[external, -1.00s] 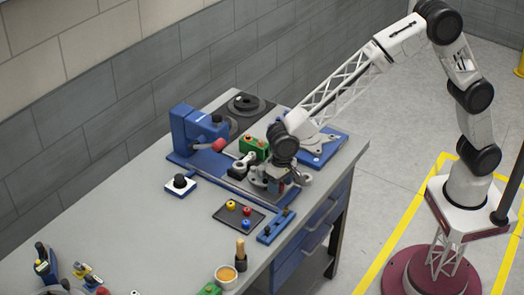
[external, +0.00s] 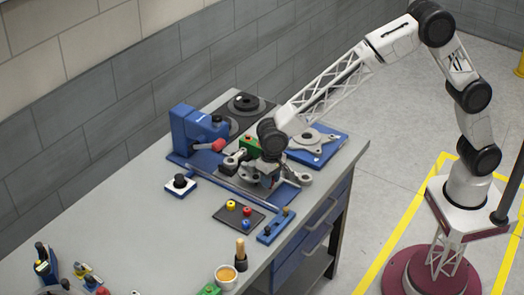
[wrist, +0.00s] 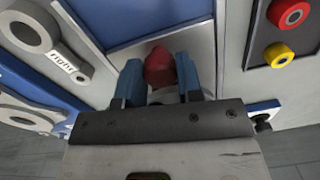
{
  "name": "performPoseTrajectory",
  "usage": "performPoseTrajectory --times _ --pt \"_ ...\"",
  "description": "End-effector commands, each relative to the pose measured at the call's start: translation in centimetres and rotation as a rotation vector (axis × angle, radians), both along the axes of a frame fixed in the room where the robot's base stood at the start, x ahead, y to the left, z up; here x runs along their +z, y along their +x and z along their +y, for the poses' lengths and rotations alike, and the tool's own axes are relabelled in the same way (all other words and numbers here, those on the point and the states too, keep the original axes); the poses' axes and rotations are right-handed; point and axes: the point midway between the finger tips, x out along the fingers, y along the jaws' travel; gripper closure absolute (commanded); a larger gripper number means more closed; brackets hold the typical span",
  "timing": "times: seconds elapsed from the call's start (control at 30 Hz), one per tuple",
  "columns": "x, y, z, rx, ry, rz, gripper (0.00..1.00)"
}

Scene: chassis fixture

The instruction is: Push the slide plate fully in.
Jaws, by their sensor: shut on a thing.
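My gripper (wrist: 160,88) has blue fingers, closed on a red knob (wrist: 161,66) in the wrist view. Behind the knob lies a grey metal plate (wrist: 197,48), which looks like the slide plate, with blue surfaces beside it. My wrist hides much of the plate and the held knob there. How far in the plate sits cannot be told.
A ring part with a "right" label (wrist: 67,66) is close by in the wrist view. In the external view a dark tray (external: 226,218) with coloured pegs and a blue peg bar (external: 268,234) lie in front. The bench's near left part has open room.

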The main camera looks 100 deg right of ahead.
Motion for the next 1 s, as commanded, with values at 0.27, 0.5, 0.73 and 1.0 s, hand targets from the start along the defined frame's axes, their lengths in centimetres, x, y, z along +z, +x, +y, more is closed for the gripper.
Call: performPoseTrajectory --times 0.27,0.5,0.73,1.0 --pt "0.0 4.3 -4.3 -0.001 0.000 -0.002 1.00" --pt "0.0 7.1 -7.1 0.000 0.000 -0.002 1.00" --pt "0.0 8.1 -8.1 0.000 0.000 -0.002 1.00" --pt "0.1 8.2 -8.2 -0.001 -0.001 -0.004 1.00"
